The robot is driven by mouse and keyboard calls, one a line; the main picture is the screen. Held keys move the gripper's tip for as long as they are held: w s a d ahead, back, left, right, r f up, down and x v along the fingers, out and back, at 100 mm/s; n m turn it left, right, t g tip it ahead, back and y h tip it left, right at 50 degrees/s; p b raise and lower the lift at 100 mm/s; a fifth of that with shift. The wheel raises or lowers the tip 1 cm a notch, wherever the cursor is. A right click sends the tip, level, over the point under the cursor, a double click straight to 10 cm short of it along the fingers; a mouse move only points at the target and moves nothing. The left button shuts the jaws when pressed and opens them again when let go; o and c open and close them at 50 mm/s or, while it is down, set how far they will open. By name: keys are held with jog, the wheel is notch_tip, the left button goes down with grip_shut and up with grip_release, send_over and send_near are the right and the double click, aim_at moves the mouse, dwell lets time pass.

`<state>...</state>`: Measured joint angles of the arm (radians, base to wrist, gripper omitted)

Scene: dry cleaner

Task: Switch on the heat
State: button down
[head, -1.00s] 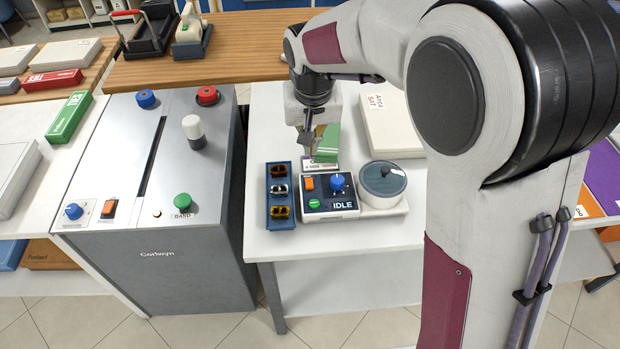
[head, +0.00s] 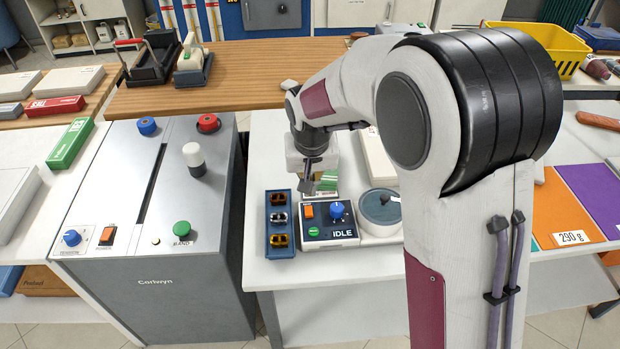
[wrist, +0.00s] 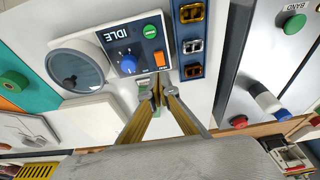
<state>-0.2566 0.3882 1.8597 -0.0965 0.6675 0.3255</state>
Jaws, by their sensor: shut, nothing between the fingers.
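A small control unit (head: 345,233) reading IDLE sits on the white table. It carries an orange rocker switch (head: 308,211), a blue knob (head: 337,209) and a green button (head: 313,232). These also show in the wrist view: orange switch (wrist: 160,59), blue knob (wrist: 128,63), green button (wrist: 150,31). My gripper (head: 306,188) is shut and empty, just behind the unit's orange-switch end. In the wrist view its fingertips (wrist: 157,92) are close to the orange switch; I cannot tell whether they touch the unit. The switch's label is not readable.
A blue tray (head: 280,252) of small coloured parts stands left of the unit, a round lidded pot (head: 380,207) right. A green-and-white box (head: 328,181) is behind the gripper. The grey Corlwyn machine (head: 155,200) has its own orange switch (head: 107,236) and knobs.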

send_over(310, 214)
jog(key=f, duration=0.6)
jog(key=shift+s+f, duration=0.15)
jog(key=shift+s, duration=0.1)
jog(key=shift+s+a+f, duration=0.1)
jog(key=shift+f, duration=0.8)
jog(key=shift+s+f, duration=0.25)
jog(key=shift+f, duration=0.3)
jog(key=shift+w+r, duration=0.1)
jog(key=shift+r, duration=0.05)
jog(key=shift+w, duration=0.1)
jog(key=shift+w+r, duration=0.3)
jog(key=shift+w, duration=0.25)
jog(key=shift+r, duration=0.2)
